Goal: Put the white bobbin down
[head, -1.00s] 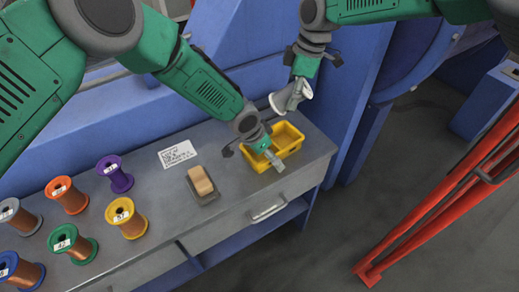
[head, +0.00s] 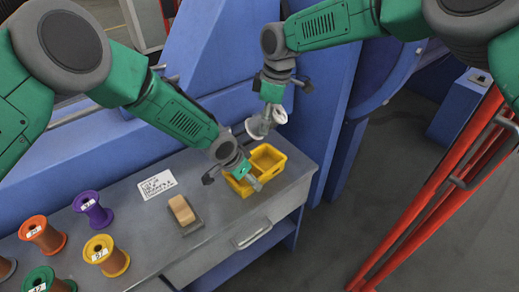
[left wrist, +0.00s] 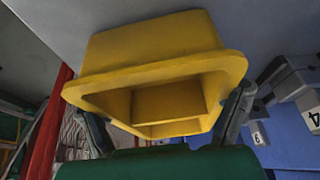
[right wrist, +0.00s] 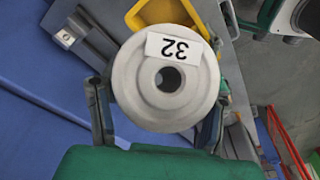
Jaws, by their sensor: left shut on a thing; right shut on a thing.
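The white bobbin (head: 260,124) is in my right gripper (head: 270,106), above and behind the yellow bin, with its axis tilted. In the right wrist view its round flange (right wrist: 135,92) faces the camera, with a label reading 32, between the fingers of my right gripper (right wrist: 157,112). The yellow bin (head: 270,178) is at the right end of the grey bench (head: 216,232). My left gripper (head: 250,180) is shut on the bin's near-left side. In the left wrist view the bin (left wrist: 155,45) sits between the fingers. Its compartments look empty.
A tan block on a grey base (head: 182,210) and a label card (head: 158,184) lie left of the bin. Red rails (head: 440,190) stand at the right.

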